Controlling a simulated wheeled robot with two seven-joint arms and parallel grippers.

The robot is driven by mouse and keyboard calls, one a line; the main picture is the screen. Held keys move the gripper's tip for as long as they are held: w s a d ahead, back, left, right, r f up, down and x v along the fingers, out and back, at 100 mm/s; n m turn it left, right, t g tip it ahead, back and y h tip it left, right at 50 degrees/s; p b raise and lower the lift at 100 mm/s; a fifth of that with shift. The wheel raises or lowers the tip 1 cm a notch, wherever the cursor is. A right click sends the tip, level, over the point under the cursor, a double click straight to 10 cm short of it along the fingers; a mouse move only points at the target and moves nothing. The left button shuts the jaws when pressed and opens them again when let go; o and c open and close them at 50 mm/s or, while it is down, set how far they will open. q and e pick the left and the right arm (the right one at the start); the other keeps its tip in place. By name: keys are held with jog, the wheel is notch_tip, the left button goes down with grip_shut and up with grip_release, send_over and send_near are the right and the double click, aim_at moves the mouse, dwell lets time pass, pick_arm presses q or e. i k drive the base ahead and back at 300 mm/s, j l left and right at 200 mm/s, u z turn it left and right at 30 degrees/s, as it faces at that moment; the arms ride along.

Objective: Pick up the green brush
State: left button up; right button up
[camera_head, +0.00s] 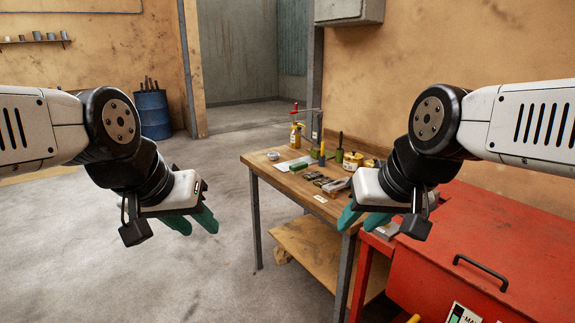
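A small green block-like item (298,167), which may be the green brush, lies on the wooden workbench (262,167), near its left side. A dark green upright item (339,149) stands farther back; I cannot tell which one is the brush. My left gripper (194,223) hangs over the floor left of the bench, with its teal fingers apart and empty. My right gripper (362,219) is in front of the bench's near right corner in the picture, with its teal fingers apart and empty. It hides part of the bench top.
A red cabinet (475,235) with a black handle stands right of the bench. A yellow bottle (295,136), a white bowl (273,156), several tins and small dark parts crowd the bench top. A blue barrel (152,115) stands far back. The floor at left is clear.

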aim_at(298, 168)
jog(key=i+j+z, duration=0.15)
jog(key=i+j, duration=0.2)
jog(key=i+j+z, duration=0.1)
jog(key=i+j, duration=0.2)
jog(key=j, duration=0.2)
jog(key=i+j+z, duration=0.15)
jog(key=i+j, duration=0.2)
jog(key=j, duration=0.15)
jog(key=i+j+z, duration=0.15)
jog(key=i, duration=0.25)
jog(key=i+j+z, duration=0.15)
jog(key=i, duration=0.25)
jog(key=i+l, duration=0.25)
jog(key=i, duration=0.25)
jog(key=k+l+z, duration=0.05)
